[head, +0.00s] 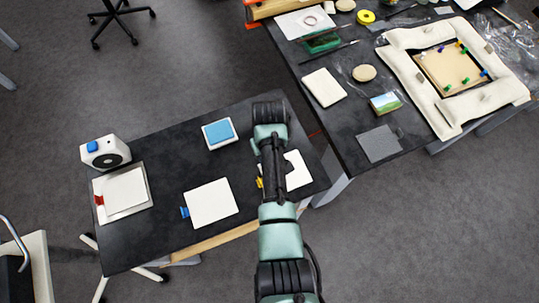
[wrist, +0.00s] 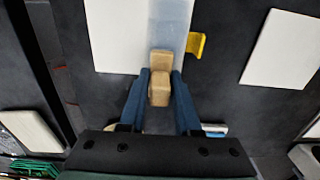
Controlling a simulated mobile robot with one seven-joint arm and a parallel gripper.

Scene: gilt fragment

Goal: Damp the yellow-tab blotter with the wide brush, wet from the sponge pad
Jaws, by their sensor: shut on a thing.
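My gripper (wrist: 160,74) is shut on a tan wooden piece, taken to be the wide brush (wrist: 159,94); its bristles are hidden. It is over the near edge of the yellow-tab blotter (wrist: 115,35); I cannot tell whether the brush touches it. A bluish-grey band (wrist: 168,25) runs along the blotter's tab side, while the rest is white. The yellow tab (wrist: 197,44) is right of the brush. In the head view my arm covers part of this blotter (head: 298,171) and hides the gripper. The sponge pad (head: 219,132) is blue in a white tray.
The blue-tab blotter (head: 211,203) and red-tab blotter (head: 125,190) lie to the left on the black table. A white device (head: 104,152) with a black dial stands behind the red-tab one. A second table (head: 345,120) with tools and a padded frame is at the right.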

